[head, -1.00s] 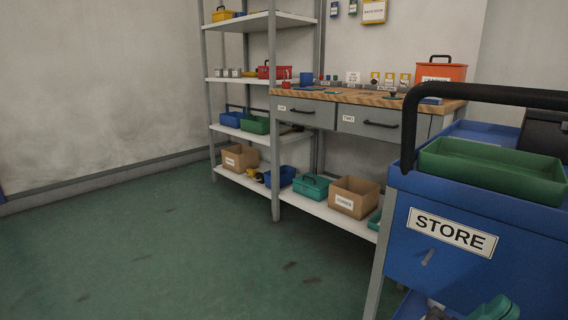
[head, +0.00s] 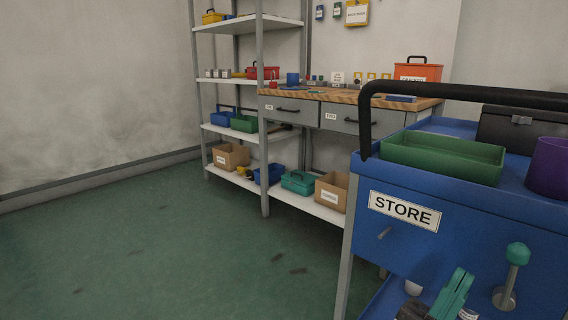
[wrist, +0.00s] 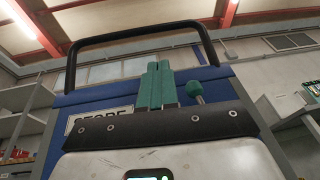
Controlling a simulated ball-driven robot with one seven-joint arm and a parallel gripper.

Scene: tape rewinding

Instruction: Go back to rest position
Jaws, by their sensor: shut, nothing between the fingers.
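My gripper (head: 452,293) shows at the bottom right of the head view, with teal fingers in front of the blue STORE cart (head: 385,250). In the wrist view my gripper (wrist: 158,68) points up the picture, its two teal fingers side by side with nothing between them. The cart's blue side (wrist: 75,98) and black handle stand behind the fingers there. I cannot tell from these views how far the fingers are from the cart.
The cart, with a green tray (head: 443,158) and a purple container (head: 548,168) on top, fills the right. A workbench (head: 345,97) and shelving (head: 262,139) stand along the wall. A teal-knobbed lever (head: 516,254) is beside my gripper. Green floor at left is clear.

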